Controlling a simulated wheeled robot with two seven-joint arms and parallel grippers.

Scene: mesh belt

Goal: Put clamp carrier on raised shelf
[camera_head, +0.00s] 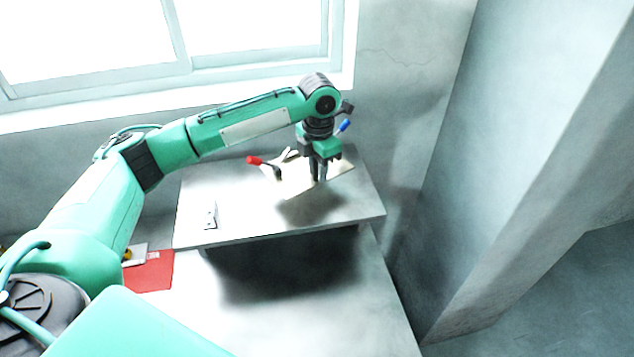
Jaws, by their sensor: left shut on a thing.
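The clamp carrier (300,187) is a flat, pale plate carrying toggle clamps, one with a red handle tip (254,160) and one with a blue tip (344,125). It is above the raised shelf (245,215), a grey-white board standing over the table. A dark shadow lies on the shelf under the carrier's front edge. My left gripper (319,178) points down at the middle of the carrier and is shut on it, hiding part of it. Whether the carrier touches the shelf, I cannot tell. My right gripper is not in view.
A small metal bracket (210,215) lies on the shelf's left part. A red flat item (150,271) lies on the table (310,310) left of the shelf. A wall and window stand behind, and a wall corner is at right. The table's front is clear.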

